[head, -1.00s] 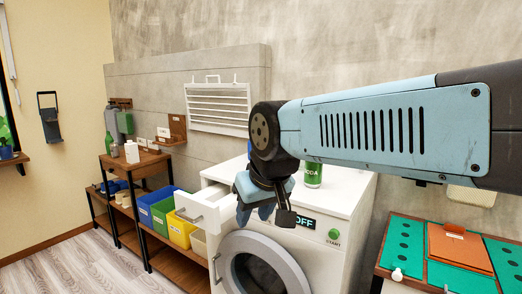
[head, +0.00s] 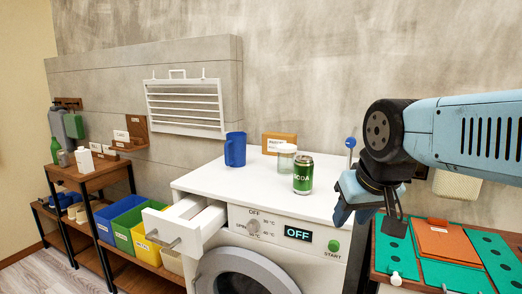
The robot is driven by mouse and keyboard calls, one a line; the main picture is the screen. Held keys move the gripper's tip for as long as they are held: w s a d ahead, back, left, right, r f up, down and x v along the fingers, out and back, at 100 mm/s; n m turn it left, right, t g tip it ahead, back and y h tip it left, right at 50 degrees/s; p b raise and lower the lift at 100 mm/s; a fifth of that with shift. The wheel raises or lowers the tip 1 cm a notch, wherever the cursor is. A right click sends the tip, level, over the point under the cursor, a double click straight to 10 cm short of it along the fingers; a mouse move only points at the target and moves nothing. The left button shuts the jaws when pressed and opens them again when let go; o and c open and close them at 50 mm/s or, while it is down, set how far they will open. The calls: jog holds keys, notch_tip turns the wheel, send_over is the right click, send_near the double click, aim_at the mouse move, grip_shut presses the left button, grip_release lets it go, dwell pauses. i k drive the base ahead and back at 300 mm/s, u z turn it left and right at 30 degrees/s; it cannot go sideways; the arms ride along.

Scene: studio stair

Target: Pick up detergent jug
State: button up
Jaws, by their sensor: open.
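A blue jug (head: 235,150) with a handle stands upright at the back left of the white washing machine's top (head: 262,184). No label shows on it, so I cannot tell for sure that it is the detergent jug. A white bottle (head: 84,161) stands on the wooden shelf at the left. My gripper (head: 369,216) is open and empty, pointing down by the machine's right edge. It is well to the right of the blue jug and apart from it.
A green soda can (head: 303,175), a lidded jar (head: 286,158) and a cardboard box (head: 279,142) stand on the machine. Its drawer (head: 184,224) is pulled out. Coloured bins (head: 124,223) are at left. A green board (head: 455,275) with an orange panel is at right.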

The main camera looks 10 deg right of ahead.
aim_at(235, 147)
jog(key=z, duration=0.5)
jog(key=k, duration=0.6)
jog(key=u, duration=0.8)
jog(key=i, duration=1.05)
jog(key=z, duration=1.6)
